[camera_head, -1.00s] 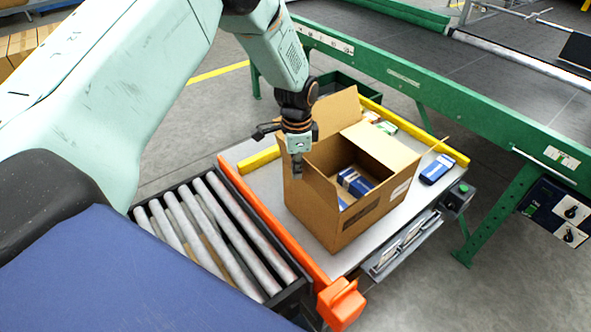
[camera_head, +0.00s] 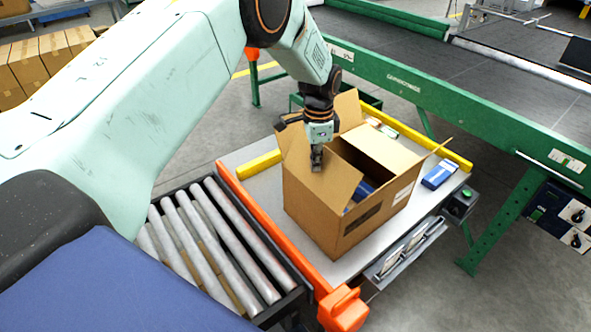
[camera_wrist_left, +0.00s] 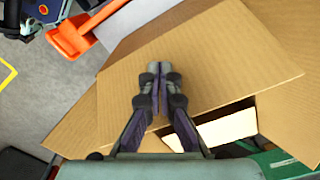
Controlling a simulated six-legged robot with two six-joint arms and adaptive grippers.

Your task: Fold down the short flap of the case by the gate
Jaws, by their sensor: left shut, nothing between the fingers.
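The case (camera_head: 362,215) is an open brown cardboard box on a pale table, by the orange gate (camera_head: 275,235). Its short flap on the gate side (camera_head: 338,186) tilts inward over part of the opening. My left gripper (camera_head: 316,165) is shut and empty, pointing down at this flap; I cannot tell for sure whether it touches it. In the left wrist view, the closed fingers (camera_wrist_left: 160,72) lie over a broad cardboard panel (camera_wrist_left: 215,55), with the gate (camera_wrist_left: 75,35) at upper left. Blue contents (camera_head: 361,192) show partly inside the case. My right gripper is out of view.
The case's other flaps stand up or spread outward. A blue box (camera_head: 439,172) lies on the table at right. Yellow rails (camera_head: 259,164) edge the table. A roller conveyor (camera_head: 215,245) lies left of the gate, and a green conveyor (camera_head: 430,90) runs behind.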

